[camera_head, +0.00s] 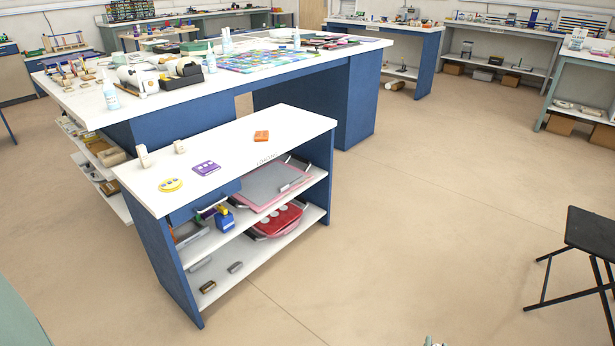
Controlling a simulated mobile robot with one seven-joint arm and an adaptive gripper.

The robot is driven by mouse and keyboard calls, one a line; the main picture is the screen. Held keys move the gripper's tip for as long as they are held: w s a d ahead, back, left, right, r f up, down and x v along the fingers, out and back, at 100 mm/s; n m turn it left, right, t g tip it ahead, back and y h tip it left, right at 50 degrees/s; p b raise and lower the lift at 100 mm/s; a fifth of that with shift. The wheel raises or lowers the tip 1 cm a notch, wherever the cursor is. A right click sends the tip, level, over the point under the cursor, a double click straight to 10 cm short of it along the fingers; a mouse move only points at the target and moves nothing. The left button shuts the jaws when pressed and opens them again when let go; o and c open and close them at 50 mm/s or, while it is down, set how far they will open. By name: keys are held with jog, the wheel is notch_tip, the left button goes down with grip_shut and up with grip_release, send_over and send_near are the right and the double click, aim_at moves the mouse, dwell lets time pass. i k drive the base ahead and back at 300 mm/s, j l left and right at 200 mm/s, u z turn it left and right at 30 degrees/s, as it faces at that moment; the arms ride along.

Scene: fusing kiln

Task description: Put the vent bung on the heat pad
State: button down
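No vent bung or heat pad can be told for certain at this size. On the white top of the low blue bench (237,181) stand two small cream upright pieces, one at the back left corner (143,156) and a smaller one beside it (180,147); either could be a bung. A flat grey panel with a pink edge (270,184) lies on the bench's upper shelf; I cannot tell whether it is a pad. My gripper is not clearly in view. A small metallic part, mostly cut off, shows at the bottom edge.
A large worktable (180,97) stands behind. A black stool (590,238) stands right; the floor between is clear.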

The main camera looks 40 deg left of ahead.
aim_at(261, 133)
jog(key=i+j+u, duration=0.1)
jog(key=u, duration=0.3)
jog(key=i+u, duration=0.2)
jog(key=u, duration=0.2)
jog(key=i+u, duration=0.2)
jog(key=u, duration=0.2)
